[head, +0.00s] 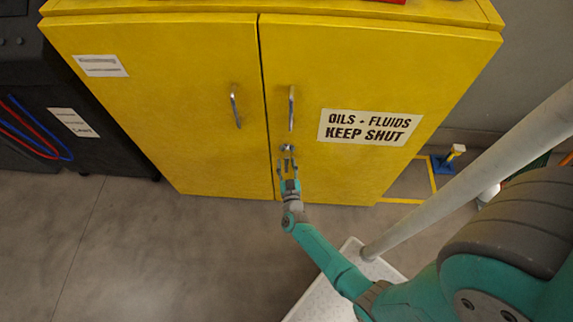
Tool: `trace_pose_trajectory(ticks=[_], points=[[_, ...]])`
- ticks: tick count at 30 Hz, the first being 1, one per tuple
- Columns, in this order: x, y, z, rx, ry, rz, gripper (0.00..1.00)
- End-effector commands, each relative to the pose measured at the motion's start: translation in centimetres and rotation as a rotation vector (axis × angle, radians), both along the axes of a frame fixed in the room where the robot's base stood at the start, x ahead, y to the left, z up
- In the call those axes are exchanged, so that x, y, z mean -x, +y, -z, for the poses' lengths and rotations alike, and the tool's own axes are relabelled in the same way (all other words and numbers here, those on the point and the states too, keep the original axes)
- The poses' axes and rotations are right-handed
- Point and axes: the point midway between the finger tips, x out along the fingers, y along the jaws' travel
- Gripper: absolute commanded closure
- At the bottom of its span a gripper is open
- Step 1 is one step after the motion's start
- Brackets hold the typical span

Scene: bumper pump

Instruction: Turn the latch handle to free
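A yellow two-door cabinet (190,100) stands ahead with its doors shut. A small grey latch handle (287,148) sits low on the right door, near the seam between the doors. My gripper (287,160) is right at the latch, with its fingers pointing toward the door. The fingers appear spread, one on each side just below the latch. I cannot tell whether they touch it. My wrist and fingers hide part of the door below the latch.
Two metal pull handles, left (235,106) and right (291,108), are above the latch. A sign (369,127) is on the right door. A dark machine (65,110) stands at left. A blue-based object (447,160) is on the floor at right. Floor at left front is clear.

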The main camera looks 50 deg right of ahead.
Motion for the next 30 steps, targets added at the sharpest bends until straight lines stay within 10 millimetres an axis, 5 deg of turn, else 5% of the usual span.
trace_pose_trajectory(ticks=[1, 5, 19, 30], points=[[0.0, 0.0, 0.0, 0.0, 0.0, 0.0, 0.73], [0.0, 0.0, 0.0, 0.0, 0.0, 0.0, 1.0], [-0.2, 0.2, 0.0, -0.024, -0.031, -0.001, 1.0], [-1.4, 1.1, -0.3, -0.177, -0.228, -0.002, 1.0]])
